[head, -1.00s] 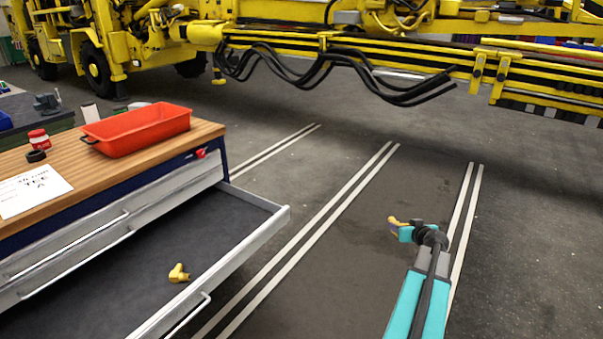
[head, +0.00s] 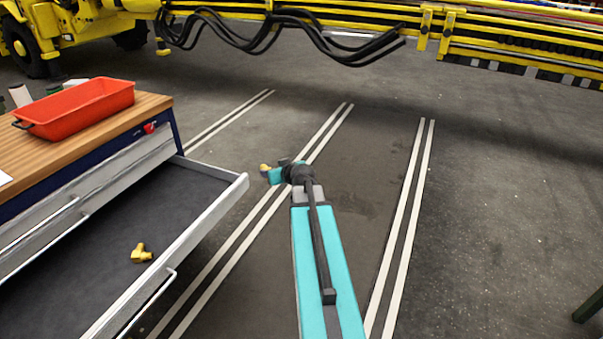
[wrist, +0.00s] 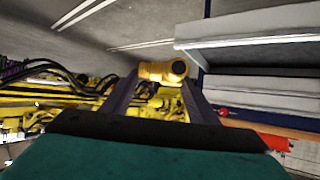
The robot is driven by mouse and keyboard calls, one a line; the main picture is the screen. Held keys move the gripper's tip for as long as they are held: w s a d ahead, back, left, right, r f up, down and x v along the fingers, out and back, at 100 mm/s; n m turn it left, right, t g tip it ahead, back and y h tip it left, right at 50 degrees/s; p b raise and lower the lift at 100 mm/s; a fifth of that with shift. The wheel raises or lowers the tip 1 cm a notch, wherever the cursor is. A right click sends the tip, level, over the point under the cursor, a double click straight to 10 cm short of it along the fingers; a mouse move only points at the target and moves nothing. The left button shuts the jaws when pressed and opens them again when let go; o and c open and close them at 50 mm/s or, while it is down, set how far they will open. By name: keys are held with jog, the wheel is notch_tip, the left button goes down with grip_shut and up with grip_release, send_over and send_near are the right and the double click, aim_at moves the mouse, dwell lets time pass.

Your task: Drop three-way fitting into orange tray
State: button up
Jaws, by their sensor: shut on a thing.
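My gripper (head: 271,174) is shut on a yellow fitting (wrist: 163,72), which sits between the two dark fingertips in the wrist view. In the head view only a small yellow end of this fitting (head: 264,167) shows; its full shape is partly hidden. The orange tray (head: 82,107) stands on the wooden worktop at the left. My gripper is apart from the tray, to its right, over the floor beyond the open drawer's edge. Part of the tray also shows at the lower right of the wrist view (wrist: 273,142).
An open grey drawer (head: 205,215) juts out below the wooden worktop (head: 152,107), with another yellow fitting (head: 141,253) lying in it. A yellow boom (head: 480,38) with hanging black hoses spans the back.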

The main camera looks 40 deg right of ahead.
jog(key=w+a+r+n+y, duration=0.1)
jog(key=w+a+r, duration=0.2)
jog(key=a, duration=1.1)
jog(key=w+a+r+n+y, duration=0.1)
jog(key=w+a+r, duration=0.2)
jog(key=a, duration=1.1)
jog(key=w+a+r+n+y, duration=0.1)
jog(key=a+r, duration=0.6)
jog(key=a, duration=0.8)
jog(key=shift+w, duration=0.9)
